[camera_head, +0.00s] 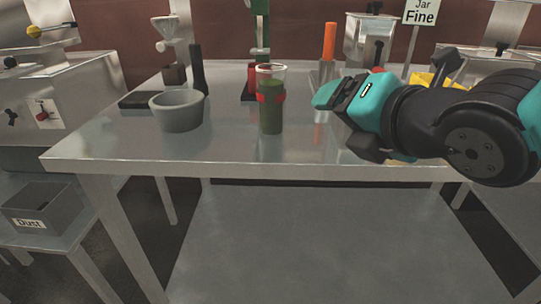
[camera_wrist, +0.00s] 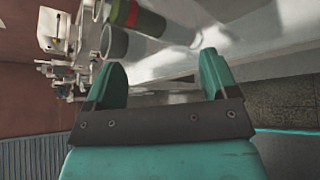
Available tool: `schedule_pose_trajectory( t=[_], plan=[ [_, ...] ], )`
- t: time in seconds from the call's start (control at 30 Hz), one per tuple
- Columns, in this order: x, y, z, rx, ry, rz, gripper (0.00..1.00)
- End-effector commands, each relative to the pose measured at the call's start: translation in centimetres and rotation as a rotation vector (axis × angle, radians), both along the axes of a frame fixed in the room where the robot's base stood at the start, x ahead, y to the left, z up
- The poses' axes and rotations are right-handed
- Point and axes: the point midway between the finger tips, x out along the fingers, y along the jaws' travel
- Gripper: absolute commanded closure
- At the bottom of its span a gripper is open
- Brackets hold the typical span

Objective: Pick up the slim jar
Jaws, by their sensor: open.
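A slim clear jar (camera_head: 270,112) with dark green contents and a red band stands upright on the metal table. It also shows in the wrist view, tilted by the camera angle, as a jar (camera_wrist: 140,18) at the top edge, partly cut off. My gripper (camera_head: 342,112) is to the right of the jar, apart from it. In the wrist view my gripper (camera_wrist: 162,75) has its two teal fingers spread, with nothing between them.
A grey bowl (camera_head: 177,111) stands left of the jar. Behind are a dark upright stand (camera_head: 198,70), a red-orange tool (camera_head: 328,42) and a "Jar Fine" sign (camera_head: 420,12). A "Dust" bin (camera_head: 40,207) sits low left. The front table strip (camera_head: 230,150) is clear.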

Motion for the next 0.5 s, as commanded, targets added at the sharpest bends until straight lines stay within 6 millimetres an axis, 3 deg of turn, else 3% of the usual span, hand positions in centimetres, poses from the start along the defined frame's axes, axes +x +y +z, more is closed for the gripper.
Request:
schedule_pose_trajectory(
  t=[0.03,0.1,0.3,0.5],
  plan=[
    [0.0,0.8,-2.7,-0.099,-0.116,0.060,0.20],
    [0.0,1.4,-3.0,-0.238,-0.273,0.119,0.20],
    [-0.5,2.6,-2.8,-0.501,-0.569,0.200,0.20],
    [0.2,3.3,-1.7,-0.576,-0.642,0.211,0.20]
  ],
)
